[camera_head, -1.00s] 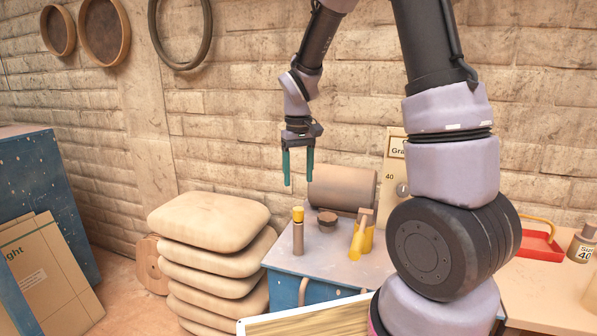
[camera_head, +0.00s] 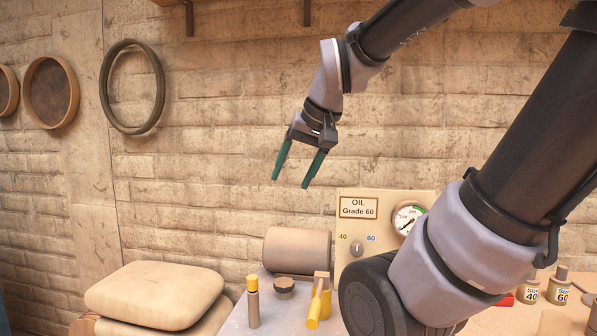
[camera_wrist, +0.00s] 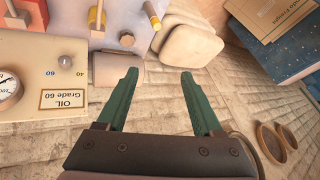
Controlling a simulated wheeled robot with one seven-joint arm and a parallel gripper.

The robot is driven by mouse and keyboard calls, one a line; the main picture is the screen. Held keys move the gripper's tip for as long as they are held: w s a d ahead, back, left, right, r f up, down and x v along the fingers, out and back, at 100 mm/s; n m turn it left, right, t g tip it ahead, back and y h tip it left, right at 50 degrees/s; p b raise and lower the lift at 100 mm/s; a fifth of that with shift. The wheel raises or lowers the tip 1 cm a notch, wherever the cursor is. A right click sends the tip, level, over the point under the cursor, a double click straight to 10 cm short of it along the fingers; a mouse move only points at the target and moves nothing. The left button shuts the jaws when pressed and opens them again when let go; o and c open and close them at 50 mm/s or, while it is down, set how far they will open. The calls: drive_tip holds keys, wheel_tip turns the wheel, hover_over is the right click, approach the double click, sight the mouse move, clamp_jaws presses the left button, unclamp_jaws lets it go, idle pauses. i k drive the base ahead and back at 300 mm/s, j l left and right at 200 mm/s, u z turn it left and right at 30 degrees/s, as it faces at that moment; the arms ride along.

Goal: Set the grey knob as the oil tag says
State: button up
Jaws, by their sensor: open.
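The oil tag (camera_head: 359,207) reads "OIL Grade 60" and sits on an upright cream panel. The grey knob (camera_head: 357,249) is below it, between the labels 40 on the left and 60 on the right. I cannot tell clearly which way the knob points. In the wrist view the tag (camera_wrist: 63,99) and knob (camera_wrist: 67,60) show upside down at the left. My gripper (camera_head: 291,182) is open and empty, up in front of the brick wall, above and left of the knob. Its green fingers (camera_wrist: 158,73) touch nothing.
A pressure gauge (camera_head: 408,218) is right of the tag; my arm covers the panel's lower right. A brown cylinder (camera_head: 297,250), a yellow-capped stick (camera_head: 253,303) and a yellow-handled tool (camera_head: 317,300) are on the bench. Stacked cushions (camera_head: 153,294) stand left. Size 40 and 60 bottles (camera_head: 558,287) stand right.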

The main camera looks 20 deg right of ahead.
sight(356, 248)
drive_tip(key=j+z, duration=0.55)
drive_tip(key=z, duration=0.2)
drive_tip(key=l+z, duration=0.4)
drive_tip(key=l, duration=0.2)
